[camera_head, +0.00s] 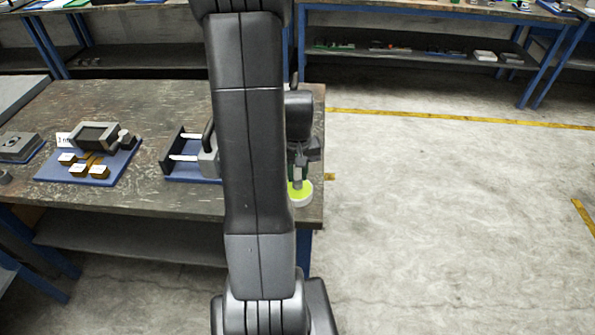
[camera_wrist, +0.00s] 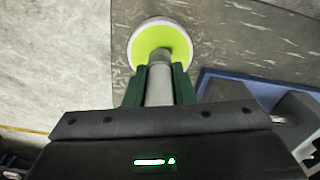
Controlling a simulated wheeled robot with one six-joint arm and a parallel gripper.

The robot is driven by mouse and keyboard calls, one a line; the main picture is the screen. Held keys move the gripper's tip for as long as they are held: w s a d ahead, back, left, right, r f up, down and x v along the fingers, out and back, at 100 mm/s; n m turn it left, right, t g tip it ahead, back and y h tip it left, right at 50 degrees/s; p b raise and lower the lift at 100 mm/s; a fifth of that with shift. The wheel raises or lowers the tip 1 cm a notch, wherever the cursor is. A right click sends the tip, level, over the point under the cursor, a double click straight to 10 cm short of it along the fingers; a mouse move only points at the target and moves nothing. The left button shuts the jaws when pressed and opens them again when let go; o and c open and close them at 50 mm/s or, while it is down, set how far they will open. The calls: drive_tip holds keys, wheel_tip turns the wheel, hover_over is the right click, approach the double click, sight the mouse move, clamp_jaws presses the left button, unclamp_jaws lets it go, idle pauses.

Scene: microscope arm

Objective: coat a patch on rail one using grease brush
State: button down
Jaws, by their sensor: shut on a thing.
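My gripper (camera_head: 297,170) is at the table's right end, partly hidden by my arm. In the wrist view its green fingers (camera_wrist: 158,80) are shut on a grey cylindrical handle (camera_wrist: 158,92), which looks like the grease brush. The handle's far end meets a round yellow-green surface with a white rim, apparently a grease pot (camera_wrist: 160,41). This pot also shows below my gripper in the head view (camera_head: 302,196). The brush's bristles are hidden. Two pale rails (camera_head: 187,136) (camera_head: 184,157) lie on a rail fixture left of my arm; which is rail one I cannot tell.
The rail fixture sits on a blue base (camera_head: 190,175), partly behind my arm. Another blue base (camera_head: 100,178) holds a dark tray (camera_head: 97,135) and several golden blocks. A grey block (camera_head: 18,147) lies far left. The wooden table (camera_head: 150,197) ends just right of the pot.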

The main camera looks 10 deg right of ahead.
drive_tip(key=shift+s+f+b, duration=0.1)
drive_tip(key=shift+f+b, duration=0.45)
idle(1.9)
drive_tip(key=shift+r+p, duration=2.65)
drive_tip(key=shift+r, duration=0.95)
drive_tip(key=shift+f, duration=0.1)
